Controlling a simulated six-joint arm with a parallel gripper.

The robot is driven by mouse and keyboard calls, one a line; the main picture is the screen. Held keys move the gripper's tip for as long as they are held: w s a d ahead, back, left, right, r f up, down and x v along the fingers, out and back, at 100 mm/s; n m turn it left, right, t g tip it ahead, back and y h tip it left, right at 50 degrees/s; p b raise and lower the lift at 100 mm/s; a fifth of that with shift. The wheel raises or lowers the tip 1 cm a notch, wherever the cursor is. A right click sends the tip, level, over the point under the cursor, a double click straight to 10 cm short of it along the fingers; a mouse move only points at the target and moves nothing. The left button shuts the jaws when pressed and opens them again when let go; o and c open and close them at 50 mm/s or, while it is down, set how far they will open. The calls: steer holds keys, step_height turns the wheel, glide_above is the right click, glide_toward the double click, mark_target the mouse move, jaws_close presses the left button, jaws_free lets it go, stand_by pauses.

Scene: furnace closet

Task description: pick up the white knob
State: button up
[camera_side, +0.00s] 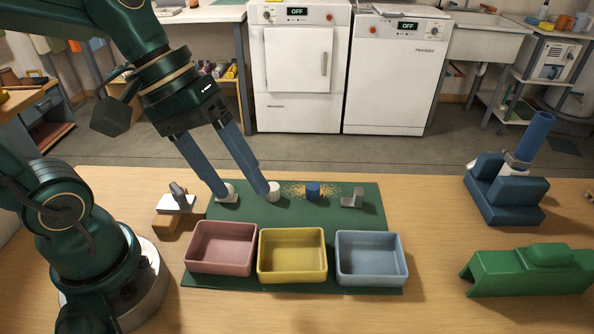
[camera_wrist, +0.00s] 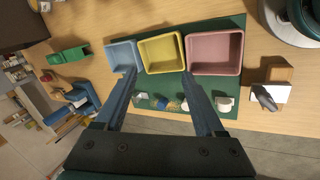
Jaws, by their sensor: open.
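A small white cylinder, which looks like the white knob (camera_side: 273,190), stands on the dark green mat (camera_side: 340,212), partly covered by a fingertip in the side view. A second white piece (camera_side: 231,188), rounded with a flat base, stands left of it, partly behind the other finger. My gripper (camera_side: 244,193) is open and empty, its long blue fingers slanting down toward this row. In the wrist view the fingers (camera_wrist: 159,73) are wide apart, and the white knob (camera_wrist: 184,105) shows beside the right finger. I cannot tell the exact fingertip height.
A blue knob (camera_side: 313,191) and a grey bracket (camera_side: 352,198) stand right of the white knob. Pink (camera_side: 190,262), yellow (camera_side: 292,279) and blue (camera_side: 372,281) trays line the mat's front. A wooden block with a metal piece (camera_side: 172,208) is left; blue and green parts are right.

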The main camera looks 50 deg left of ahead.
steer(key=w+a+f+n+h, duration=0.2)
steer(key=w+n+h, duration=0.1)
steer(key=w+n, duration=0.25)
steer(key=n+t+h, duration=0.3)
steer(key=n, duration=0.8)
glide_above(273, 192)
steer(key=s+a, duration=0.1)
steer(key=a, duration=0.2)
step_height(273, 192, down, 7)
steer(key=shift+r, duration=0.15)
steer(key=a+f+n, duration=0.1)
steer(key=f, duration=0.1)
steer(key=s+a+f+n+t, duration=0.1)
steer(key=a+n, duration=0.1)
steer(key=shift+s+f, duration=0.15)
steer(key=shift+f, duration=0.2)
steer(key=shift+x, duration=2.4)
steer(key=shift+c, duration=0.3)
jaws_close()
steer(key=shift+r, duration=0.1)
